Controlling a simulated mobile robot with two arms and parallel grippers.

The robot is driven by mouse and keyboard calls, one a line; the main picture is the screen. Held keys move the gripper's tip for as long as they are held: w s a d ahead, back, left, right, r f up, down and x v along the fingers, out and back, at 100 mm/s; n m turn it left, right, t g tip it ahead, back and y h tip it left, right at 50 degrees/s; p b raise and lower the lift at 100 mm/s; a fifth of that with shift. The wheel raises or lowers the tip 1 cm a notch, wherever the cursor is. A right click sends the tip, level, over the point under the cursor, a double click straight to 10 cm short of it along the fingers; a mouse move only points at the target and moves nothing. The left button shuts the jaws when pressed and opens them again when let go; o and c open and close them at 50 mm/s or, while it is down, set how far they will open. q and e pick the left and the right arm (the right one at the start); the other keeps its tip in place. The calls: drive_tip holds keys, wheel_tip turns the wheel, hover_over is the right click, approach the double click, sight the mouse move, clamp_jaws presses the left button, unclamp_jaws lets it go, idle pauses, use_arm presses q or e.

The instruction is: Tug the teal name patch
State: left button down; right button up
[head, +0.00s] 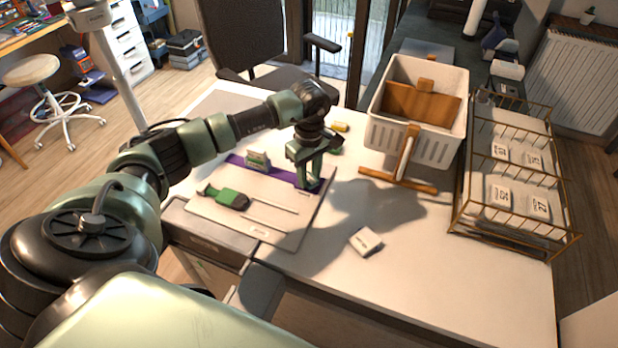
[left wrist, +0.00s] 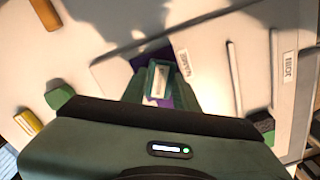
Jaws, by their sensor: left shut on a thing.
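My left gripper (head: 309,182) points down at the far right corner of a pale board (head: 290,232) on the table. Its fingers are shut at the right end of a purple strip (head: 240,161). In the left wrist view, the teal name patch (left wrist: 160,82) with a white label sits between the fingertips, over the purple strip (left wrist: 182,97). The patch is hidden by the fingers in the head view. My right gripper is in neither view.
A small white block (head: 365,241) lies to the right. A wooden stand (head: 400,182), white crate (head: 388,128) and wire rack (head: 515,237) stand farther right. The table's front right is clear.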

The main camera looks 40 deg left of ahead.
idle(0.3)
use_arm(q)
drive_tip(key=c, duration=0.7)
unclamp_jaws()
drive_tip(key=shift+w, duration=0.1)
drive_tip(key=shift+r+p, duration=1.6)
drive_tip(key=shift+r, duration=1.4)
drive_tip(key=shift+f, duration=0.1)
